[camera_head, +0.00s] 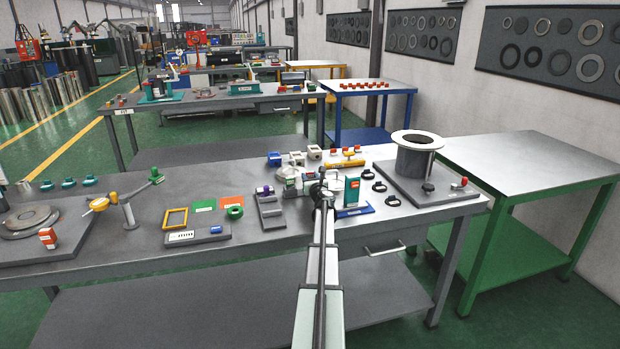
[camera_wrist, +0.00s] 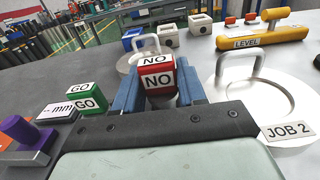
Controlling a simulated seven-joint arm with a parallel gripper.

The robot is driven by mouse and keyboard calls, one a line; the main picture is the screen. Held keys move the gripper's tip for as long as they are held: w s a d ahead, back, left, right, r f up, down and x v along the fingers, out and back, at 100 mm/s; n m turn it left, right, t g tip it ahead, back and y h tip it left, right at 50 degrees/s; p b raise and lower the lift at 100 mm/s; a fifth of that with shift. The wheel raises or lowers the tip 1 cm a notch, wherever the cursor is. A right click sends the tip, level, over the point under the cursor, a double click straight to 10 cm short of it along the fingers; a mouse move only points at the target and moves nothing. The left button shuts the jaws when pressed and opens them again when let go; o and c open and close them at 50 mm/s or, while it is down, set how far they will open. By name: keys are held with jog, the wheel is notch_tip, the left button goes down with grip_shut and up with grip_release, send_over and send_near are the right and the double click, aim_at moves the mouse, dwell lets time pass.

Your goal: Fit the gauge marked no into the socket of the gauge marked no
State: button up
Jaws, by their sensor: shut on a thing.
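The gauge marked NO (camera_wrist: 157,78) is a block with a red front and white label faces, seen in the wrist view. My gripper (camera_wrist: 158,92) is shut on it, with a blue finger on each side. A pale rounded part shows below the block between the fingers. In the head view my gripper (camera_head: 321,192) is over the middle of the bench, and the gauge cannot be made out there. A green block marked GO (camera_wrist: 86,99) is to the left of the fingers. No socket marked NO can be made out; my gripper hides the area below it.
A round metal plate with a handle and a JOB 2 label (camera_wrist: 288,131) is close on the right. Another handled plate (camera_wrist: 135,60) is behind the gauge. A yellow level (camera_wrist: 262,36) and holed blocks (camera_wrist: 168,36) stand farther back.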

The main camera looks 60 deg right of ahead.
jog(key=shift+f, duration=0.5)
dwell(0.4)
jog(key=o, duration=1.2)
jog(key=shift+a, duration=0.1)
jog(key=shift+v, duration=3.45)
